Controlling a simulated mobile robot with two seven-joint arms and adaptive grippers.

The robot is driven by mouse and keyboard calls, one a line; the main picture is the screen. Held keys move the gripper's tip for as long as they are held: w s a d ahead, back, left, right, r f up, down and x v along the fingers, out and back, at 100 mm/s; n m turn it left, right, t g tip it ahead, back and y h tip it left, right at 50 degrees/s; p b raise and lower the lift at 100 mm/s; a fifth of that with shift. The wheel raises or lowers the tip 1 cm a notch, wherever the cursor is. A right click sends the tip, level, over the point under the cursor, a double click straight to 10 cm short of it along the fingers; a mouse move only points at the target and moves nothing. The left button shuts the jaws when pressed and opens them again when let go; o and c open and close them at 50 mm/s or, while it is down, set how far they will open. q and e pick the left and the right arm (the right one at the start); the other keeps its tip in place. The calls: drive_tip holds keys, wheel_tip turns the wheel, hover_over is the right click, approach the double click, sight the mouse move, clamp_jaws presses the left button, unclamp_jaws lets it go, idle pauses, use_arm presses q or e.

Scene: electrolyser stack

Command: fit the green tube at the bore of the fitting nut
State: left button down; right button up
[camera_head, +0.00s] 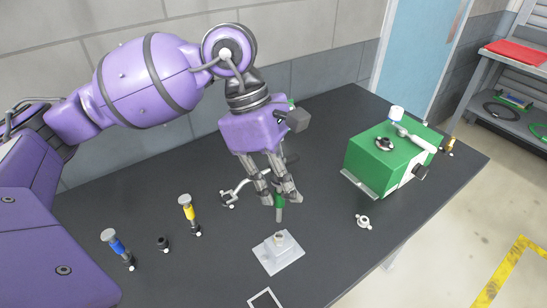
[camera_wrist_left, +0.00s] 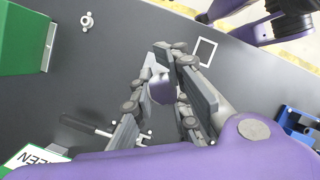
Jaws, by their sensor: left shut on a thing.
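My left gripper (camera_head: 279,200) is shut on the green tube (camera_head: 280,201), which hangs roughly upright with its grey lower end pointing down. In the left wrist view the fingers (camera_wrist_left: 165,88) close around a grey, rounded end; the nut below is mostly hidden there. My right gripper does not show.
A green box (camera_head: 378,163) with a white-capped valve stands at the right. A small flanged ring (camera_head: 363,222) lies in front of it. Blue-banded (camera_head: 117,247) and yellow-banded (camera_head: 188,214) pieces stand at the left, with a black fitting (camera_head: 163,243). A white square outline (camera_head: 265,301) marks the front.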

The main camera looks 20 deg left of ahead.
sight(281, 205)
use_arm(q)
drive_tip(key=shift+d, duration=0.1)
drive_tip(key=shift+f+b, duration=0.55)
drive_tip(key=shift+f, duration=0.8)
drive_tip(key=shift+f+b, duration=0.45)
drive_tip(key=shift+f, duration=0.7)
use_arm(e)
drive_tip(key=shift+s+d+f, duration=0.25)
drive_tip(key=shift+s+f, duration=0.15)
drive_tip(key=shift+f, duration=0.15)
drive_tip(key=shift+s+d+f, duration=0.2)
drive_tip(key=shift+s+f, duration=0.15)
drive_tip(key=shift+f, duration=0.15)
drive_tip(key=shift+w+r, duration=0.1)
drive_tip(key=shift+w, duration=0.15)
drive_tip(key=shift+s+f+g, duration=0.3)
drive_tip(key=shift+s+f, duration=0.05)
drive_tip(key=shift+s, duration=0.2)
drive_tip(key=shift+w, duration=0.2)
use_arm(q)
drive_tip(key=shift+f, duration=0.15)
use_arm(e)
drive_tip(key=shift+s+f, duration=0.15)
